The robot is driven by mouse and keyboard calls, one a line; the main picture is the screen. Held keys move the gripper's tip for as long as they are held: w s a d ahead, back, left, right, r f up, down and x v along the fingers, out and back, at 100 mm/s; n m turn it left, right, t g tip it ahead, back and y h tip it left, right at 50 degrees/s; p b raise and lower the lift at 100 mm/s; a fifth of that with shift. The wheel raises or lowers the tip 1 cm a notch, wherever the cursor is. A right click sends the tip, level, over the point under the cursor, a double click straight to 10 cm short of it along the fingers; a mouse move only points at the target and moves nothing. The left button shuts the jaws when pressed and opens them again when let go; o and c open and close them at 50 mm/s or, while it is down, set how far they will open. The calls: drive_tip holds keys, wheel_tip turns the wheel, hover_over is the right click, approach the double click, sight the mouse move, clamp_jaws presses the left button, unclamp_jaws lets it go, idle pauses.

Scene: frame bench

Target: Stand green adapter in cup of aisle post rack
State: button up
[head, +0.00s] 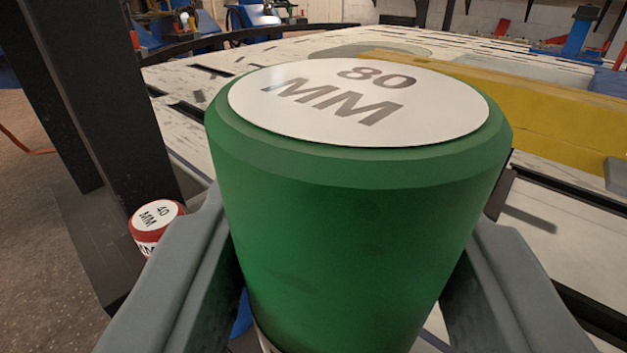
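The green adapter (345,225) is a large green cylinder with a white top label reading "80 MM". It fills the middle of the head view, upright and close to the camera. My gripper (352,230) has one grey finger on each side of it, and both fingers meet its sides. The adapter hides the space behind and beneath it. A thick black post (125,110) stands at the left. A red adapter (157,222) labelled "40 MM" stands beside its foot, left of my gripper. I see no empty cup.
A pale slotted bench (260,60) spreads behind the adapter. A yellow beam (570,122) lies across it at the right. A blue clamp-like tool (580,35) stands at the far right. Bare floor (40,260) shows at the left. Bits of blue and white show under the adapter.

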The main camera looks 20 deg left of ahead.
drive_tip(key=shift+f, duration=2.9)
drive_tip(key=shift+f, duration=2.75)
drive_tip(key=o, duration=1.3)
drive_tip(key=shift+s, duration=0.1)
drive_tip(key=v, duration=1.7)
drive_tip(key=shift+s, duration=0.15)
drive_tip(key=shift+f, duration=0.1)
